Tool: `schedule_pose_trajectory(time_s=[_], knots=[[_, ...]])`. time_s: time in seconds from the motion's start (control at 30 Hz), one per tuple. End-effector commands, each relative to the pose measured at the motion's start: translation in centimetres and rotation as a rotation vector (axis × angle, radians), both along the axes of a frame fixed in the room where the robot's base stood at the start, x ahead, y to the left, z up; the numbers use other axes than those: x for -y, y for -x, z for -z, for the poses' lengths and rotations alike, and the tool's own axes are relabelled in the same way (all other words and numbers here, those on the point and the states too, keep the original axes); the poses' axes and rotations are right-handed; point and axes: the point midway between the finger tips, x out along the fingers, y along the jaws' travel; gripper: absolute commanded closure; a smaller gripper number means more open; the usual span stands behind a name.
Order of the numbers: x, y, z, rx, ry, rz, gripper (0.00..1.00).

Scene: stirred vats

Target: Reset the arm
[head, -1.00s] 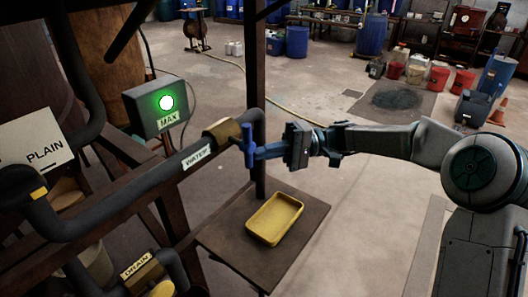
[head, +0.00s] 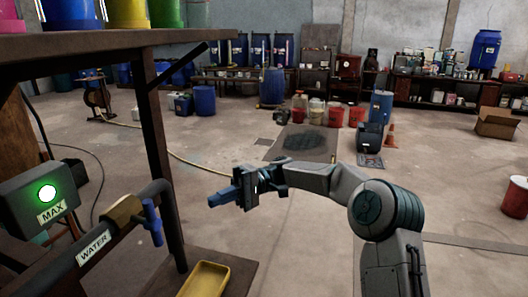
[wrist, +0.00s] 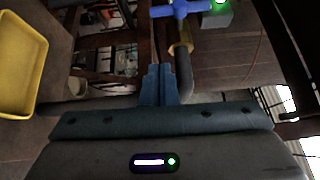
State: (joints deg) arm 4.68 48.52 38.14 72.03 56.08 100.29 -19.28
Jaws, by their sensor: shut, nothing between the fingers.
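My gripper (head: 222,197) is shut and empty, held in the open air to the right of the water pipe. In the wrist view its blue fingers (wrist: 158,84) are together. The blue valve handle (head: 152,221) sits on the pipe labelled WATER, to the left of the fingers and apart from them. The handle also shows at the top of the wrist view (wrist: 180,9). My arm stretches out to the left from its shoulder.
A yellow tray (head: 205,279) lies on a brown stand below the valve. The MAX box (head: 38,202) has a lit green lamp. A dark post (head: 158,160) rises behind the valve. Open floor lies right of my arm, with a red bucket (head: 515,198) at the edge.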

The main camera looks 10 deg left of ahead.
Motion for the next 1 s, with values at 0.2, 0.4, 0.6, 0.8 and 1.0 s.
schedule_pose_trajectory(time_s=[0.2,0.4,0.6,0.8,1.0], knots=[[0.8,3.8,1.7,0.123,0.299,0.047,1.0],[4.4,6.8,4.2,0.263,0.607,0.144,1.0],[10.0,9.4,5.8,0.403,0.871,0.271,1.0],[16.6,12.2,6.7,0.536,1.086,0.415,1.0],[23.3,15.7,7.4,0.66,1.252,0.567,1.0]])
